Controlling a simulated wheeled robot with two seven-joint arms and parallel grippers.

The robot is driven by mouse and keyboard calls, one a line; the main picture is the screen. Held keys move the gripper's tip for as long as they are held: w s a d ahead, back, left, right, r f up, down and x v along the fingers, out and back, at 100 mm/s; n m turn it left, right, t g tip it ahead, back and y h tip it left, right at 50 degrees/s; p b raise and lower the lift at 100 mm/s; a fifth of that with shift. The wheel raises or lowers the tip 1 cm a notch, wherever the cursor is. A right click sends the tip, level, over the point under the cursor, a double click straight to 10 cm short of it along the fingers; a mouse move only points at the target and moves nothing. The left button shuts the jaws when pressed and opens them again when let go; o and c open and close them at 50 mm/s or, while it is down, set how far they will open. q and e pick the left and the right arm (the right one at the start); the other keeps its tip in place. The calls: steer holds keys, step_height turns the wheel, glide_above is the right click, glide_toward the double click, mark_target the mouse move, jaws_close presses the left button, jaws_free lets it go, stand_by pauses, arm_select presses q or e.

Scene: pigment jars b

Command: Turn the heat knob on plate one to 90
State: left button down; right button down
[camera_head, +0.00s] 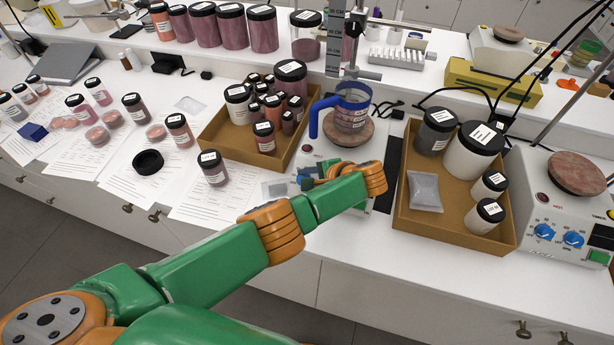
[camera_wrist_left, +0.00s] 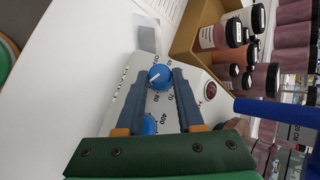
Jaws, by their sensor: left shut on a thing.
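Hot plate one (camera_head: 318,150), with a round top under a blue-handled beaker (camera_head: 352,112), stands at mid-bench. My left gripper (camera_head: 304,176) is at its front panel; my arm hides most of the panel in the head view. In the left wrist view, the fingers of my left gripper (camera_wrist_left: 162,77) are shut on a blue knob (camera_wrist_left: 160,77), one on each side. The knob has a white pointer line slanting toward the lower left, with small dial numbers around it. A second blue knob (camera_wrist_left: 150,124) lies nearer the palm, partly hidden. My right gripper is not in view.
A cardboard tray of jars (camera_head: 212,134) stands left of the plate, another tray (camera_head: 450,228) right of it. A second hot plate (camera_head: 548,205) with two blue knobs is at far right. A metal stand (camera_head: 336,45) rises behind the beaker.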

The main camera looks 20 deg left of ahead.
arm_select(q)
steer(key=shift+s+f+m, duration=0.15)
steer(key=shift+f+m, duration=0.05)
steer(key=shift+m, duration=0.1)
steer(key=c, duration=0.5)
jaws_free()
steer(key=shift+w, duration=0.2)
steer(key=b+v, duration=0.1)
steer(key=v, duration=0.6)
steer(key=shift+s, duration=0.1)
